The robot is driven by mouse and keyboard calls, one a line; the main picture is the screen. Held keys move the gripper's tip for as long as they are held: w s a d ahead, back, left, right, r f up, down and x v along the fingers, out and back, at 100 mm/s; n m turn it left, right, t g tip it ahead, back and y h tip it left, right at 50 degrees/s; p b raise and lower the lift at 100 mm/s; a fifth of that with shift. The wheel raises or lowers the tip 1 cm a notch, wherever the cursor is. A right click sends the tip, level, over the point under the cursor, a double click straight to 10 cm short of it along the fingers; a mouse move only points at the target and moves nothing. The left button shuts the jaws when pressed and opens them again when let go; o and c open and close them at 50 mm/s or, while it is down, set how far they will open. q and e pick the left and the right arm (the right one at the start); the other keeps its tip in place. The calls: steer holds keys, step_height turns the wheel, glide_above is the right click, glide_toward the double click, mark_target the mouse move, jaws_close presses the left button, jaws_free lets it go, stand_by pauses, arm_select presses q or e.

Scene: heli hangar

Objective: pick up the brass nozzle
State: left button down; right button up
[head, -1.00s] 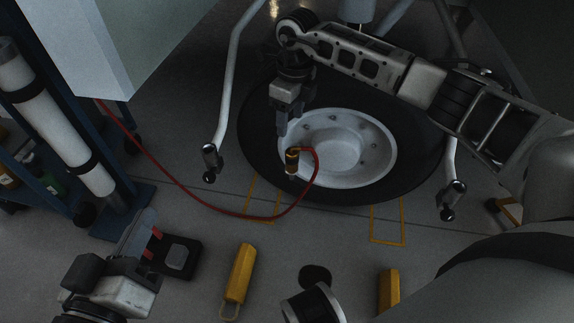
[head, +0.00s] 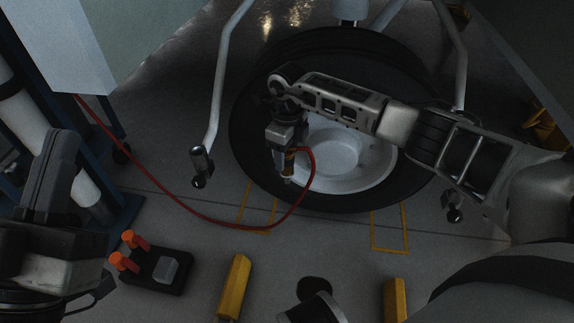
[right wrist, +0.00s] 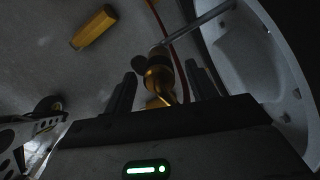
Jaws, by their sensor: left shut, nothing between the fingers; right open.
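The brass nozzle (head: 289,162) is at the end of a red hose (head: 190,214), in front of the lower left part of the wheel hub. My right gripper (head: 287,151) is open, pointing down over the nozzle. In the right wrist view the brass nozzle (right wrist: 158,78) sits between the two spread fingers of my right gripper (right wrist: 161,88). I cannot tell whether either finger touches it. In the head view the fingers partly hide it. My left gripper (head: 52,178) is shut and empty at the far left, away from the nozzle.
The large wheel (head: 250,172) stands just behind the nozzle. Yellow blocks (head: 234,284) and a black base (head: 158,284) with orange-topped pegs lie on the floor in front. A blue rack (head: 122,212) stands at the left. Grey struts (head: 216,100) flank the wheel.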

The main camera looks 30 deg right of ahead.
step_height(320, 180, down, 2)
steer(key=shift+f+b, duration=0.25)
steer(key=shift+b, duration=0.15)
arm_select(q)
steer(key=r+m+h, duration=0.1)
steer(key=m, duration=0.1)
steer(key=s+r+m+h, duration=0.1)
steer(key=m+h, duration=0.1)
steer(key=shift+s+d+r+g, duration=0.1)
steer(key=shift+s+d+g, duration=0.05)
steer(key=shift+g, duration=0.15)
arm_select(e)
jaws_close()
